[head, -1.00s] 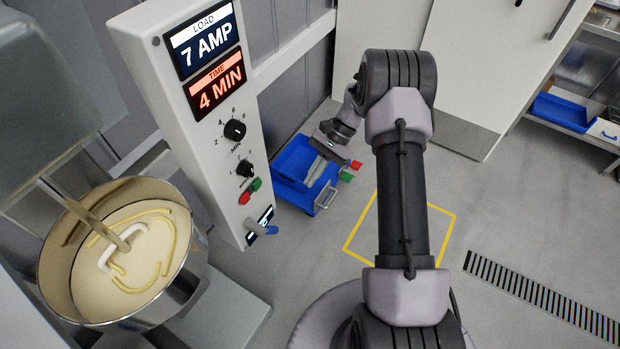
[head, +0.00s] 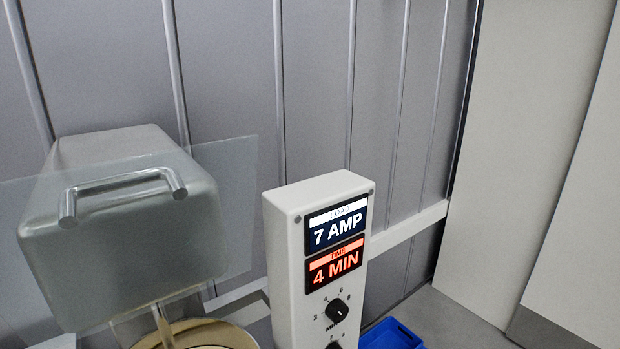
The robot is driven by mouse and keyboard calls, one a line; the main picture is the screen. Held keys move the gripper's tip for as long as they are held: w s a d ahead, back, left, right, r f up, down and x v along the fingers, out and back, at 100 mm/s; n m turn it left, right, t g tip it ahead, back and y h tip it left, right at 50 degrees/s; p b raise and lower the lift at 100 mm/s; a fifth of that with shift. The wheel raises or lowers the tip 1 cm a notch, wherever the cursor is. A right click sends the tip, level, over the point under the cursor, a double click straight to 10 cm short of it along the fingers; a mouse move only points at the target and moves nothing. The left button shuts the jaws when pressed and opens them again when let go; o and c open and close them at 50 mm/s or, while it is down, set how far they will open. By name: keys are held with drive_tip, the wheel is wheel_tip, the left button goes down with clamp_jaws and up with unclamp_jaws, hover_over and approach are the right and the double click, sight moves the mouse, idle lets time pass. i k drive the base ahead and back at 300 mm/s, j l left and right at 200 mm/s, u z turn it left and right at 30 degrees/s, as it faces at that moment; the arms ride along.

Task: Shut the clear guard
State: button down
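The clear guard (head: 235,200) is a flat transparent panel standing raised in front of the grey mixer head (head: 135,265), above the bowl. A metal bar handle (head: 122,182) is fixed across it.
A white control column (head: 290,260) with lit displays reading 7 AMP and 4 MIN and a black knob (head: 336,310) stands right of the mixer. A blue crate (head: 392,335) sits low behind it. Grey panelled wall (head: 390,110) closes the back.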

sight(67, 203)
drive_tip(key=u, duration=1.4)
drive_tip(key=i+j+z, duration=0.2)
drive_tip(key=j, duration=0.15)
